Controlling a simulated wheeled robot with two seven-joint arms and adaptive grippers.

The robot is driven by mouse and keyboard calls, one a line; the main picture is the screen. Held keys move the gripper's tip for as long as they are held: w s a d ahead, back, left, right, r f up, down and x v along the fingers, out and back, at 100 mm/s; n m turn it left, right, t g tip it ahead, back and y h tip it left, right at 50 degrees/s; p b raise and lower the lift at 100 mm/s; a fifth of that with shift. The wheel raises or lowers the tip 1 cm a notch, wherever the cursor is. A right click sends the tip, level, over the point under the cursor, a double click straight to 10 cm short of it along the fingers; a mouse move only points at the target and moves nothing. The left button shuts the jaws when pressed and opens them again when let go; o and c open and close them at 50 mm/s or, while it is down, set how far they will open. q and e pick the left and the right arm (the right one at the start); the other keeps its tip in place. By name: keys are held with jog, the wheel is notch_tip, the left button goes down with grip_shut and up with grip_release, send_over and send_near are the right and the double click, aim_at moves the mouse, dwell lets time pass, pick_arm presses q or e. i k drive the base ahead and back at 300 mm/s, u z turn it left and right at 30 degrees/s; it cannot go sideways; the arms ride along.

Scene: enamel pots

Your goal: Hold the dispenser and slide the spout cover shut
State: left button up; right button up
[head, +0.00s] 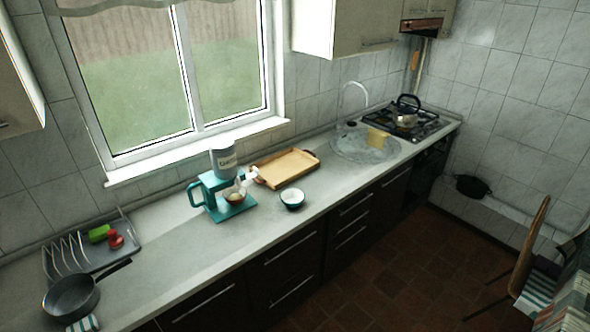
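The dispenser (209,187) stands upright on the counter below the window. It has a teal frame with a side handle on the left and a flat teal base. A grey-white canister (223,159) with dark lettering sits at its top. A small clear vessel (235,195) with brownish contents is at the lower front, above the base. A small white part (251,173) sticks out to the right of it. I cannot tell at this size whether that is the spout cover, or whether the cover is open or shut. Neither of my grippers is in view.
A teal-and-white bowl (292,199) and a wooden tray (286,168) are to the right of the dispenser. A dish rack (70,252) and a frying pan (71,297) are at the left. The sink (365,146) and stove (428,124) are farther right. The counter's front is clear.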

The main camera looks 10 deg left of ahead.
aim_at(256, 172)
jog(key=z, duration=0.25)
jog(key=i, duration=1.65)
jog(key=u, duration=1.1)
jog(key=i, duration=0.7)
jog(key=u, duration=0.75)
